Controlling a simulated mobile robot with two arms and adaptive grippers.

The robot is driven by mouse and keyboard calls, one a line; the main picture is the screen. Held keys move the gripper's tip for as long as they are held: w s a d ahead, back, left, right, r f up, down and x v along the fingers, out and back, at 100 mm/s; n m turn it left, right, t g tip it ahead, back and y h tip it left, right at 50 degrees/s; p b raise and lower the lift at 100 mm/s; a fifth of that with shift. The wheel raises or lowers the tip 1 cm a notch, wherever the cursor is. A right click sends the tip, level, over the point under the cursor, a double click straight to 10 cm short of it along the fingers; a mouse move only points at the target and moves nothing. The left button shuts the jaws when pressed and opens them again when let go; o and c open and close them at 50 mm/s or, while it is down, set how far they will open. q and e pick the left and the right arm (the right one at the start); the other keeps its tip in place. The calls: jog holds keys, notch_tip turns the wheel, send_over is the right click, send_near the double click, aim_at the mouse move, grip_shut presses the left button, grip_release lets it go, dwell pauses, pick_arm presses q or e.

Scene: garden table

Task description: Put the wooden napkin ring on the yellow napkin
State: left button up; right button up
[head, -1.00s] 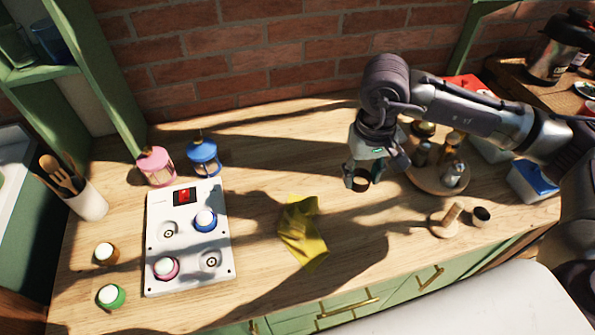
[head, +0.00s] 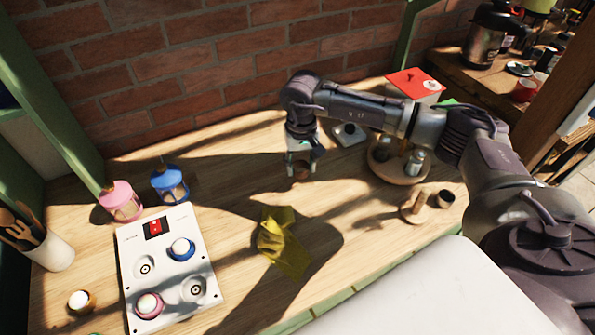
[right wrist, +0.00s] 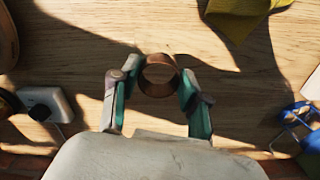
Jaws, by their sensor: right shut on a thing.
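The wooden napkin ring (right wrist: 159,75) is between the fingertips of my right gripper (right wrist: 154,88) in the right wrist view, and the gripper is shut on it. In the head view the ring (head: 300,172) shows below my right gripper (head: 302,160), close over the wooden table. I cannot tell whether it touches the table. The yellow napkin (head: 283,243) lies crumpled on the table, in front of the ring and a little to its left. A part of it also shows at the top of the right wrist view (right wrist: 236,14). My left gripper is in neither view.
A white panel (head: 133,240) with a red display and pink and blue knobs lies left of the napkin. Pink (head: 120,201) and blue (head: 169,183) lanterns stand behind it. A round wooden tray (head: 385,172) with shakers is right of the gripper. Bare table surrounds the napkin.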

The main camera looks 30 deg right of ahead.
aim_at(298, 186)
jog(key=shift+w+a+f, duration=0.15)
jog(key=shift+a+f, duration=0.05)
jog(key=shift+a, duration=0.05)
notch_tip(298, 186, down, 3)
jog(key=shift+a+f+p, duration=0.1)
jog(key=shift+p, duration=0.6)
jog(key=shift+f, duration=0.7)
jog(key=o, duration=0.7)
jog(key=shift+r, duration=0.15)
